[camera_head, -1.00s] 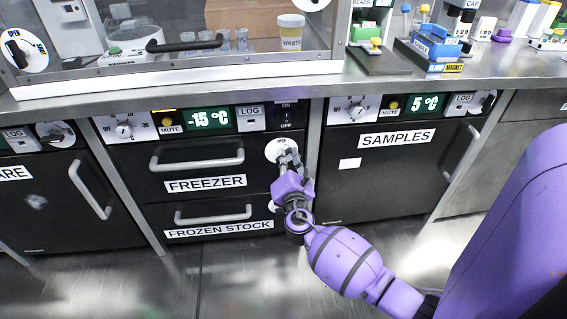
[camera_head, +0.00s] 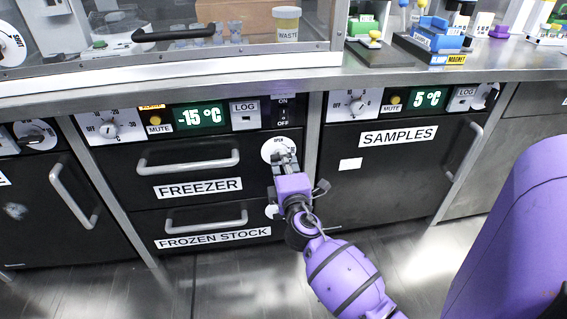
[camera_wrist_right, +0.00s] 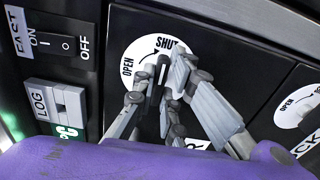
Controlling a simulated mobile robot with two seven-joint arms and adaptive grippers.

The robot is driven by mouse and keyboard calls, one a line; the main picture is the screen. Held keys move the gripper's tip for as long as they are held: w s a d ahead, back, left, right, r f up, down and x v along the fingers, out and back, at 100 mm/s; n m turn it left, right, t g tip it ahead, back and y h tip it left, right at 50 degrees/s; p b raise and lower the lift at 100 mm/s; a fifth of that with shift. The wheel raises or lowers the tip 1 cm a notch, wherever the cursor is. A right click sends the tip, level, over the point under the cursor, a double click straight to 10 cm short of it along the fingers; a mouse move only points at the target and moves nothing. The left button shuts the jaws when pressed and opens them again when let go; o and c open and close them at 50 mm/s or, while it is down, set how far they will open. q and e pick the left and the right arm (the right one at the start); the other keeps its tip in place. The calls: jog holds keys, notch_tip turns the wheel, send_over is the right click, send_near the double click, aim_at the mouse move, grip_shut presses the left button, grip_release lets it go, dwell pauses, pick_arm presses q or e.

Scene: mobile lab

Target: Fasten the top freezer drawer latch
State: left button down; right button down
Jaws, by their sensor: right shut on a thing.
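The top freezer drawer (camera_head: 190,172) is black with a horizontal bar handle and a FREEZER label, and looks closed. Its latch (camera_head: 275,147) is a round white dial at the drawer's upper right. In the right wrist view the latch dial (camera_wrist_right: 134,48) shows OPEN, SHUT and a curved arrow, with a dark knob (camera_wrist_right: 153,82) at its middle. My right gripper (camera_head: 286,158) is at the dial, and in the wrist view its fingers (camera_wrist_right: 163,84) are shut on the knob. The fingers hide part of the dial. My left gripper is not in view.
Below is the FROZEN STOCK drawer (camera_head: 206,227) with its own latch dial (camera_wrist_right: 298,106). The SAMPLES door (camera_head: 372,185) stands to the right. The freezer control panel (camera_head: 190,118) runs above, under the metal counter edge (camera_head: 230,92). The floor in front is clear.

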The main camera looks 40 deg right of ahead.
jog(key=shift+m, duration=0.4)
jog(key=c, duration=1.8)
grip_release()
jog(key=v, duration=1.2)
